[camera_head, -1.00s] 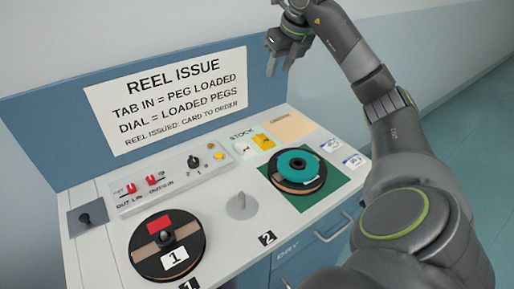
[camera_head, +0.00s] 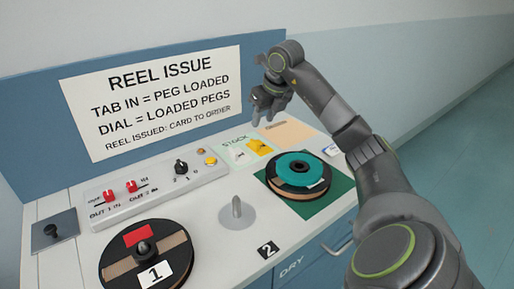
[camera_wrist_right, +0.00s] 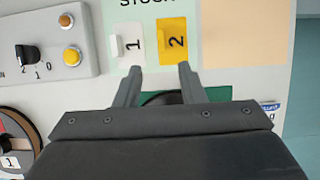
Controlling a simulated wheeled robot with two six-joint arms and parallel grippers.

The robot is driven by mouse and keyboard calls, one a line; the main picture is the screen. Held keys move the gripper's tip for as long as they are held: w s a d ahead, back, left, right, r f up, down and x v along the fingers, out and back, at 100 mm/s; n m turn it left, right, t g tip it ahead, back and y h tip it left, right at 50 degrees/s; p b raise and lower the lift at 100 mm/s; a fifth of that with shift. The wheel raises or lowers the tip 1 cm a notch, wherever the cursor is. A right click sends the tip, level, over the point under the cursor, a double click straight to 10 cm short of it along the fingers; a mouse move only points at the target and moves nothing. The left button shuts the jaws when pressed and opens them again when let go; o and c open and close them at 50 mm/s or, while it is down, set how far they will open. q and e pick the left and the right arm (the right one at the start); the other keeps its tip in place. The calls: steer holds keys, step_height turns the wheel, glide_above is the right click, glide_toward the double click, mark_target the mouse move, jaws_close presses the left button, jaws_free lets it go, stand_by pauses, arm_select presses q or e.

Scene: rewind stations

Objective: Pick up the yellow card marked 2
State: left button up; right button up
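The yellow card marked 2 (camera_head: 259,147) lies on the pale green STOCK mat (camera_head: 233,142) at the back of the bench. In the right wrist view the yellow card (camera_wrist_right: 173,42) lies just ahead of the fingertips, beside the white card marked 1 (camera_wrist_right: 132,42). My right gripper (camera_head: 264,117) is above the STOCK area, apart from the card. In the wrist view my right gripper (camera_wrist_right: 158,69) is open with nothing between its fingers. My left gripper is not in view.
A teal-topped reel (camera_head: 299,171) sits on a green square in front of the cards. A control panel (camera_head: 150,190) with red tabs, a dial and yellow buttons lies to the left. A tan blank area (camera_head: 290,132) is right of the cards. Black reel 1 (camera_head: 147,254) is front left.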

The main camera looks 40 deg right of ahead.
mark_target(255, 142)
steer(key=p+x, duration=0.1)
steer(key=x, duration=1)
steer(key=shift+w+d+f, duration=0.1)
steer(key=shift+d, duration=0.05)
jaws_close()
